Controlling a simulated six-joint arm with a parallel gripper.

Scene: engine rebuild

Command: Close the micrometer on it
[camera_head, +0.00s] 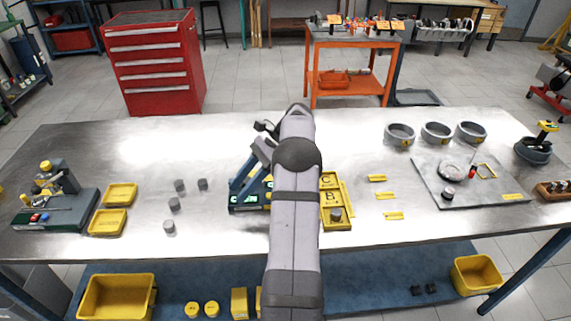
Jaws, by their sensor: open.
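A grey bench fixture (58,182) with yellow knobs stands on a dark base at the far left of the bench; it may be the micrometer, but I cannot tell at this size. Whether anything sits in its gap is too small to see. Several small grey cylinders (174,204) stand loose to its right. Another grey cylinder (336,214) stands in the yellow lettered tray right of my arm. My arm crosses the middle of the picture, and the jaws of my gripper are hidden behind it.
Two yellow trays (120,194) lie beside the fixture. Grey rings (437,132), yellow tags (386,196) and a grey plate (425,180) with parts are at the right. The bench's back left is clear.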

